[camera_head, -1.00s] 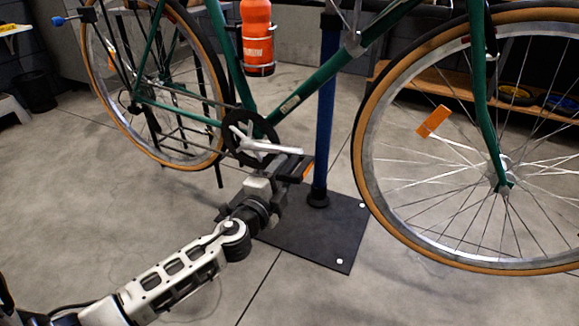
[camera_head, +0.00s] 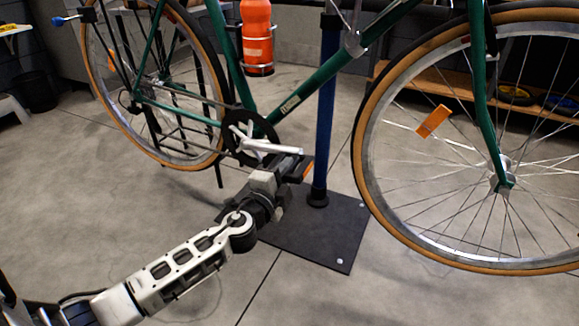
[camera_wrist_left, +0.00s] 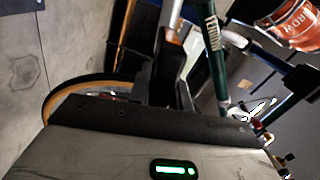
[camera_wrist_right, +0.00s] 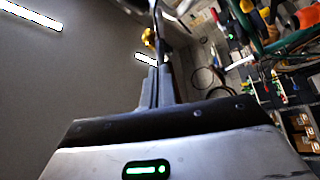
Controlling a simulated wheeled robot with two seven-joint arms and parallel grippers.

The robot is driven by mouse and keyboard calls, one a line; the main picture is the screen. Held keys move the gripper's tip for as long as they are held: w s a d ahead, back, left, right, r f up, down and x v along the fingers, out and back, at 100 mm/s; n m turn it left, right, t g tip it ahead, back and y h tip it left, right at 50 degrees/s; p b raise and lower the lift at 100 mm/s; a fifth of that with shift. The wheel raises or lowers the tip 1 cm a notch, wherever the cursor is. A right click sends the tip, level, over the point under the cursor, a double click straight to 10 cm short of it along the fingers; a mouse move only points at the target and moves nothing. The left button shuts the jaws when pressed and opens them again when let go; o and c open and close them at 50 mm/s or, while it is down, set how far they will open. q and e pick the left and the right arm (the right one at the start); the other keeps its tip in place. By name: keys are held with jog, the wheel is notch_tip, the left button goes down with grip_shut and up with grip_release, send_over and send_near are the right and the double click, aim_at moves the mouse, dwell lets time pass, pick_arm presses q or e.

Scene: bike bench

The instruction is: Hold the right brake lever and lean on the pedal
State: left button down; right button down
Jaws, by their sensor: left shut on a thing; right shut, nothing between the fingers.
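In the head view the silver crank (camera_head: 272,147) of the green bike points right, with the dark pedal (camera_head: 307,168) and its orange reflector at its end. My left gripper (camera_head: 292,165) is shut on the pedal. In the left wrist view the fingers (camera_wrist_left: 165,88) hide much of the pedal. My right gripper (camera_wrist_right: 160,88) shows only in the right wrist view, shut and empty. A thin dark cable or rod (camera_wrist_right: 157,45) and a gold round part (camera_wrist_right: 148,37) show just beyond its fingertips. I cannot clearly make out the right brake lever.
A blue stand post (camera_head: 324,110) rises from a black base plate (camera_head: 320,240) behind the pedal. The front wheel (camera_head: 362,150) is to the right, the rear wheel (camera_head: 215,90) to the left. An orange bottle (camera_head: 257,38) sits on the frame.

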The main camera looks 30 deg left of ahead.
jog(key=shift+a+r, duration=0.55)
jog(key=shift+a, duration=0.35)
jog(key=shift+a+r, duration=0.5)
jog(key=shift+a, duration=0.35)
pick_arm(q)
jog(key=shift+f, duration=0.4)
pick_arm(e)
jog(key=shift+s, duration=0.1)
pick_arm(q)
jog(key=shift+s+f, duration=0.1)
pick_arm(e)
jog(key=shift+s+r, duration=0.1)
pick_arm(q)
jog(key=c, duration=1)
grip_release()
jog(key=shift+r, duration=0.2)
pick_arm(e)
jog(key=shift+w+d+f, duration=0.2)
jog(key=shift+d+f, duration=0.25)
jog(key=shift+d, duration=0.15)
jog(key=shift+d+f, duration=0.45)
jog(key=shift+d, duration=0.4)
jog(key=shift+d+f, duration=0.5)
jog(key=shift+d, duration=0.3)
jog(key=shift+d+f, duration=0.45)
jog(key=shift+d, duration=0.4)
